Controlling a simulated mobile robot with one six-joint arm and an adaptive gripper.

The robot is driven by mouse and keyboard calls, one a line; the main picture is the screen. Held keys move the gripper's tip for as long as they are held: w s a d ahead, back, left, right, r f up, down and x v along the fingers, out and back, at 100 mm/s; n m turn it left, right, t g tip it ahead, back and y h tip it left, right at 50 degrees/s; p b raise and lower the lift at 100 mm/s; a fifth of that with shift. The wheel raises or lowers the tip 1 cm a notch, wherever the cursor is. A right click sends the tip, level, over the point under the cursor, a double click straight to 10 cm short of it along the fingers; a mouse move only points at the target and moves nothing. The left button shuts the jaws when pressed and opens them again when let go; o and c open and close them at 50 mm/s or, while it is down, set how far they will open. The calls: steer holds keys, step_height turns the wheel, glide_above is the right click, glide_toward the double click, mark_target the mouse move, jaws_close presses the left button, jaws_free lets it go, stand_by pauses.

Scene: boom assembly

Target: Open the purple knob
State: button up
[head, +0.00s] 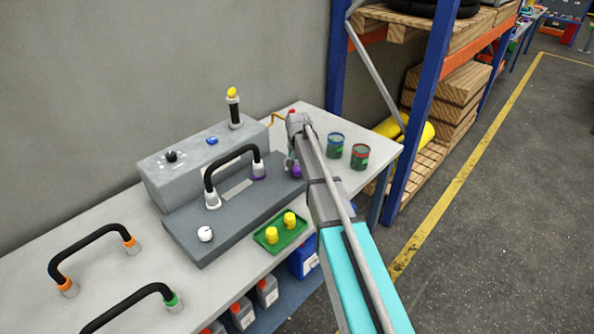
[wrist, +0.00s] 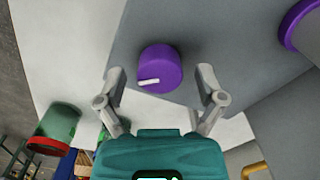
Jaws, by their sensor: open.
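The purple knob (wrist: 160,68) sits on the grey panel and has a white mark on its face. In the wrist view it lies ahead of my gripper (wrist: 160,84), centred between the two spread fingers. The fingers are open, and I cannot tell how far the knob is from them in depth. In the head view the purple knob (head: 296,171) shows at the right end of the grey control box (head: 225,215), partly hidden by my arm. My gripper (head: 292,150) is beside it there, its fingers mostly hidden.
A black handle (head: 232,160) with a purple-ringed end stands on the box, left of the knob. A white knob (head: 205,234) is at the box's front left. Two cans (head: 360,157) stand to the right. A green tray (head: 280,233) with yellow pieces lies in front.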

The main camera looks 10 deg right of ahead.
steer(key=shift+c, duration=0.3)
steer(key=c, duration=1.1)
steer(key=shift+n, duration=0.3)
steer(key=n, duration=0.3)
steer(key=shift+a+n, duration=0.1)
steer(key=shift+n, duration=2.1)
